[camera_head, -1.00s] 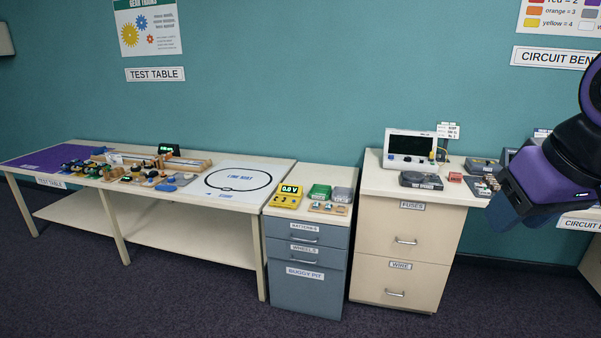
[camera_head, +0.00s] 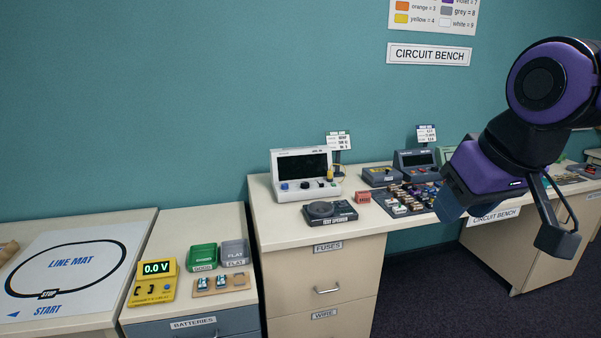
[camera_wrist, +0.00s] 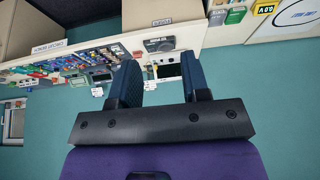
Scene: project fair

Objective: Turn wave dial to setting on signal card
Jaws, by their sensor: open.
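A white instrument (camera_head: 303,172) with a dark screen and a row of small knobs stands on the bench. A dark grey instrument (camera_head: 416,162) with a screen and small controls stands further right. A printed card stands behind each: one card (camera_head: 338,140) behind the white unit, another card (camera_head: 426,134) behind the grey one. Their text is too small to read, and I cannot tell which knob is the wave dial. My gripper (camera_wrist: 160,78) is open and empty, with its blue fingers apart. In the head view it hangs in front of the bench at the right, touching nothing.
A dark speaker (camera_head: 330,212), a red box (camera_head: 363,197) and a parts tray (camera_head: 408,199) sit near the bench's front. A yellow meter (camera_head: 153,284) and green bin (camera_head: 202,257) stand on the lower cabinet at left. Bare benchtop shows left of the speaker.

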